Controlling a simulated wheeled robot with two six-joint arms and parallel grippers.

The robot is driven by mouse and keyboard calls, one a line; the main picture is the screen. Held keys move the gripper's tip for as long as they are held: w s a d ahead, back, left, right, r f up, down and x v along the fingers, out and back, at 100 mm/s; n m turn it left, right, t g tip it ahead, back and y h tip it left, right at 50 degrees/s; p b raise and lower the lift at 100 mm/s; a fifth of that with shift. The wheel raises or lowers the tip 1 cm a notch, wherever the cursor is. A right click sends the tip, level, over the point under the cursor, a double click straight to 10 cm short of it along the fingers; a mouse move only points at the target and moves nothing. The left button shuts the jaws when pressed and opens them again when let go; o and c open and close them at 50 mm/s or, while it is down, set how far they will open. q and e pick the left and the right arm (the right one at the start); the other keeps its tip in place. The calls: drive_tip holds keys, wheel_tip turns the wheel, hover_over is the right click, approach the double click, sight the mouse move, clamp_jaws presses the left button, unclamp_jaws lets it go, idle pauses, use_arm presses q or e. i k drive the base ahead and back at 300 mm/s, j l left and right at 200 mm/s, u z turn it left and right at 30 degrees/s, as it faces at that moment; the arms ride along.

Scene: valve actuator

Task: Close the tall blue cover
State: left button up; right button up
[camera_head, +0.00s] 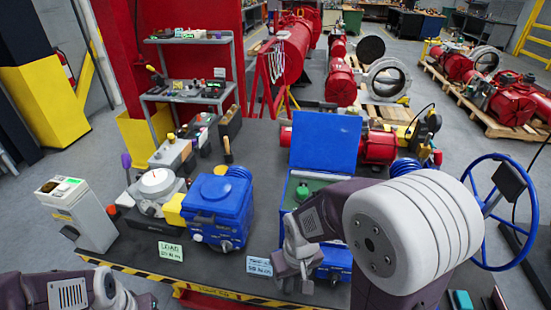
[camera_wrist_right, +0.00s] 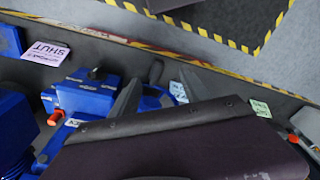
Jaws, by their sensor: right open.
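The tall blue cover (camera_head: 325,140) stands raised, nearly upright, at the back of an open blue box (camera_head: 287,190) on the bench. A green round part (camera_head: 302,192) shows inside the box. My right gripper (camera_head: 297,284) is open and points down at the front of this box, below and in front of the cover, apart from the cover. In the right wrist view its grey fingers (camera_wrist_right: 160,80) are spread in front of blue housing parts (camera_wrist_right: 88,100); contact there cannot be told. My left arm shows at the lower left; its fingers are not clear.
A closed blue unit (camera_head: 218,208) stands to the left, with a round dial gauge (camera_head: 155,184) beside it. A blue handwheel (camera_head: 508,210) is at the right. Small label cards (camera_head: 170,251) lie along the front. The bench edge has yellow-black striping (camera_head: 240,297).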

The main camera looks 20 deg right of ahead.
sight(319, 140)
drive_tip(key=i+l+z, duration=0.1)
drive_tip(key=z, duration=0.25)
drive_tip(key=i+l+z, duration=0.15)
drive_tip(key=l+z, duration=0.2)
drive_tip(key=i+z, duration=0.15)
drive_tip(key=z, duration=0.2)
drive_tip(key=i+l, duration=0.05)
